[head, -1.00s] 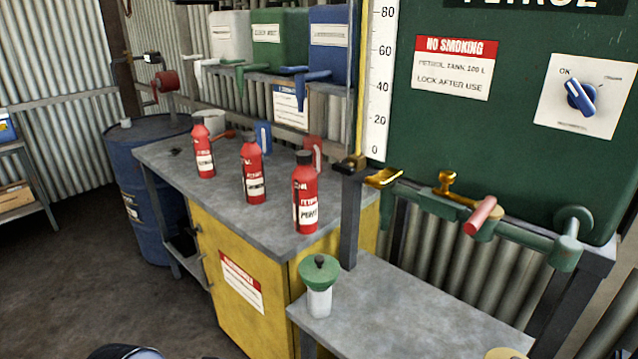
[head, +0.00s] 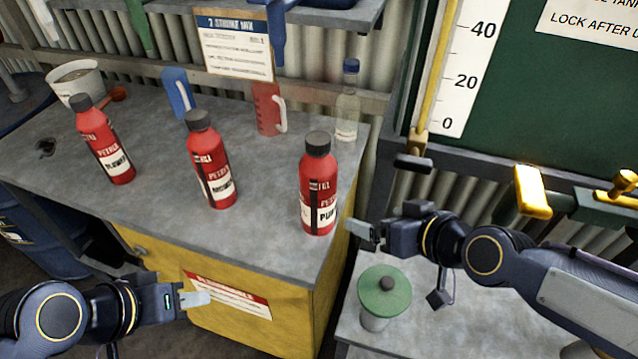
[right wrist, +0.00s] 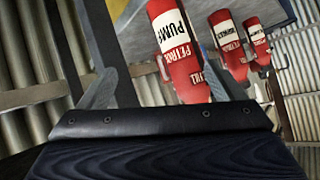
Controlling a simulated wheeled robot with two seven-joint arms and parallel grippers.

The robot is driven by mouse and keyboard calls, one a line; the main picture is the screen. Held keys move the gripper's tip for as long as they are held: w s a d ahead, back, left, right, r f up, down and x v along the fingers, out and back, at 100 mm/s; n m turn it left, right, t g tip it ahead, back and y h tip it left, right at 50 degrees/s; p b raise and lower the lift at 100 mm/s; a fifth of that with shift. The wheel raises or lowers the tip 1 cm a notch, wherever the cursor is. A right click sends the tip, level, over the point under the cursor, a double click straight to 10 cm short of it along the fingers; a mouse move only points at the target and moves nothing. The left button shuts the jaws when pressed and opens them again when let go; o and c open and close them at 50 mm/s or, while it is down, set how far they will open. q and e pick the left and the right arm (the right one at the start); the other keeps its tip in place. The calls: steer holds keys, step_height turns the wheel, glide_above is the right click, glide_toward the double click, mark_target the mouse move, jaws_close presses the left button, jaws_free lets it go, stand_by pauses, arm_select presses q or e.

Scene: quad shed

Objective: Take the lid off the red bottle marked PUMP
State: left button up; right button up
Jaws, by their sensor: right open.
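The red bottle marked PUMP (head: 318,190) stands upright near the right front corner of the grey bench top, with its dark lid (head: 317,143) on. It also shows upside down in the right wrist view (right wrist: 178,50), its lid end hidden behind my gripper's body. My right gripper (head: 368,231) is open and empty, just right of the bottle's lower part and apart from it, below lid height. My left gripper (head: 195,299) is low in front of the bench's yellow front, away from the bottles; its jaw opening cannot be made out.
Two similar red bottles stand to the left, one in the middle (head: 211,165) and one further left (head: 104,145). Behind are a red jug (head: 268,108), a blue jug (head: 177,93) and a clear bottle (head: 347,105). A green-topped container (head: 384,293) sits on the lower shelf below my right arm.

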mark_target(324, 151)
steer(key=w+a+r+n, duration=0.1)
steer(key=a, duration=0.1)
steer(key=w+a+t, duration=0.1)
steer(key=a, duration=0.1)
steer(key=w+a+r+n+p, duration=0.1)
steer(key=w+a, duration=0.1)
steer(key=a, duration=0.1)
steer(key=shift+r+n+t, duration=0.3)
steer(key=shift+r+t, duration=0.05)
steer(key=shift+t, duration=0.05)
steer(key=shift+w+a, duration=0.25)
steer(key=shift+a, duration=0.05)
steer(key=b+x, duration=0.2)
steer(key=x, duration=0.5)
steer(key=shift+w+f, duration=0.25)
steer(key=shift+w, duration=0.1)
arm_select(q)
steer(key=shift+a+f, duration=0.15)
steer(key=shift+f, duration=0.05)
arm_select(e)
steer(key=shift+t, duration=0.3)
steer(key=c, duration=1.1)
steer(key=shift+r, duration=0.1)
